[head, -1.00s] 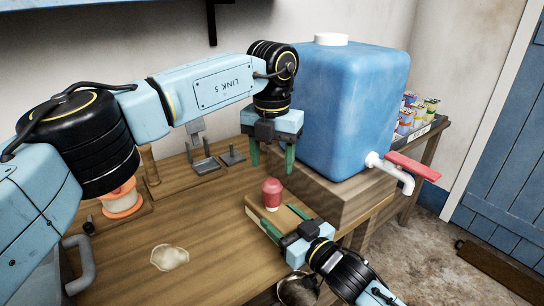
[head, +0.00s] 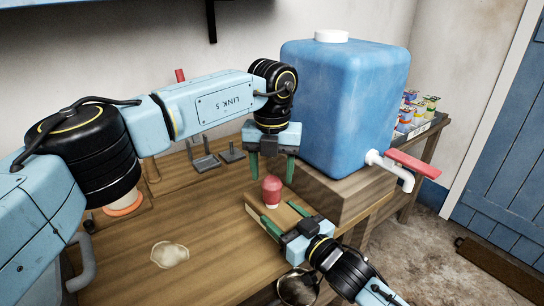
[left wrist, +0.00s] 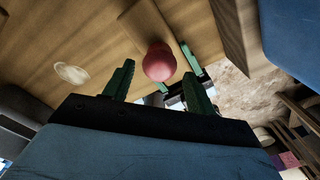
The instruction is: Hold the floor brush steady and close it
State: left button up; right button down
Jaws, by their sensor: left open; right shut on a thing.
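The floor brush shows as a flat wooden block (head: 255,217) lying near the table's front edge, with a dark red rounded knob (head: 271,191) upright on top. My right gripper (head: 277,213) is shut on the block, one green finger on each side of it. My left gripper (head: 272,177) is open, pointing down just above the knob. In the left wrist view the knob (left wrist: 159,63) shows between the open fingertips. I cannot tell whether the fingers touch it. The block's bristles, if any, are hidden.
A big blue water container (head: 345,110) with a white spout and red lever stands on a wooden stand just right of my left gripper. A metal pot (head: 297,289) is near the front edge. A pale patch (head: 170,255) marks the clear tabletop at left.

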aim_at(272, 180)
pick_arm(q)
jog(key=shift+f, duration=2.1)
jog(key=c, duration=1)
jog(key=m, duration=0.8)
jog(key=o, duration=1.1)
jog(key=shift+o, duration=0.2)
notch_tip(272, 180, up, 12)
